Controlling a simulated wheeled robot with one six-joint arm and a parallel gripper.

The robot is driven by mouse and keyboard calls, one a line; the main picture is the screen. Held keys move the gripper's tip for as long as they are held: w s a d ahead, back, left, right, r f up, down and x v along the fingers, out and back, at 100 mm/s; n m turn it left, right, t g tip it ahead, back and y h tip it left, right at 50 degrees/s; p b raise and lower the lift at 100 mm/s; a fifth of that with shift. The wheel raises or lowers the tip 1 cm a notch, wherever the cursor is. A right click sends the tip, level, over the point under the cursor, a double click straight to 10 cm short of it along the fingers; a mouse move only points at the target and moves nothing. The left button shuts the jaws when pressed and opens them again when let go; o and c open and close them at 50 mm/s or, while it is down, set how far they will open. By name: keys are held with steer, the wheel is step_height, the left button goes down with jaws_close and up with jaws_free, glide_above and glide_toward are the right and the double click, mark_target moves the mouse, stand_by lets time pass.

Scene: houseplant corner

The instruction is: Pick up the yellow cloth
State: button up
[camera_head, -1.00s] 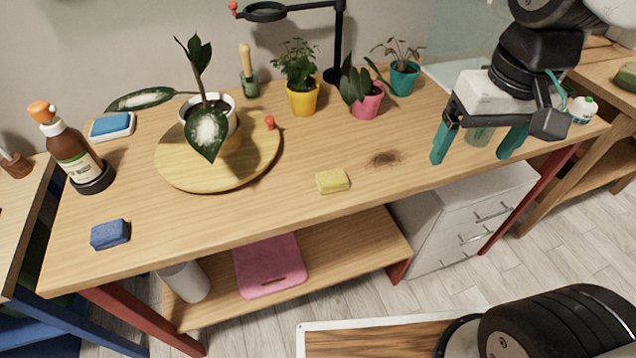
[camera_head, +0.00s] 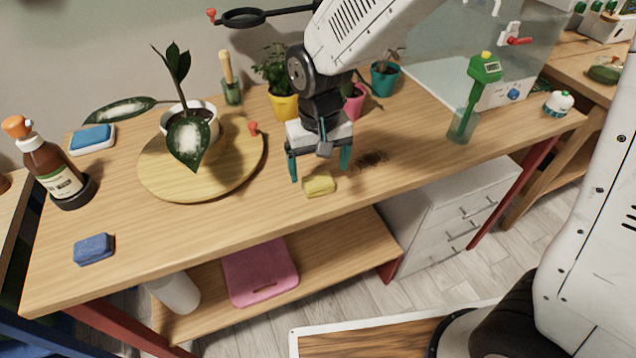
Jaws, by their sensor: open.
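The yellow cloth (camera_head: 319,186) is a small folded block lying on the wooden table, near the middle of its front half. My gripper (camera_head: 320,175) is open and points down, with its two teal fingers apart. In the picture, one fingertip is just left of the cloth and the other just right of it and slightly higher. The fingertips look close to the table height. I cannot tell whether the cloth lies fully between the fingers or whether they touch it.
A dark soil smudge (camera_head: 371,159) lies right of the cloth. A round wooden board (camera_head: 160,185) with a potted plant is at left. A yellow pot (camera_head: 285,107) and a pink pot (camera_head: 354,104) stand behind my gripper. A blue sponge (camera_head: 94,249) is front left. The table front is clear.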

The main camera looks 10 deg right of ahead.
mark_target(319, 182)
step_height(319, 182, down, 4)
steer(key=shift+f, duration=0.15)
steer(key=c, duration=1.1)
steer(key=shift+o, duration=0.2)
steer(key=shift+r, duration=0.7)
step_height(319, 182, up, 2)
steer(key=shift+r, duration=0.15)
steer(key=s+r, duration=0.1)
steer(key=s, duration=1.5)
steer(key=shift+d+r, duration=0.15)
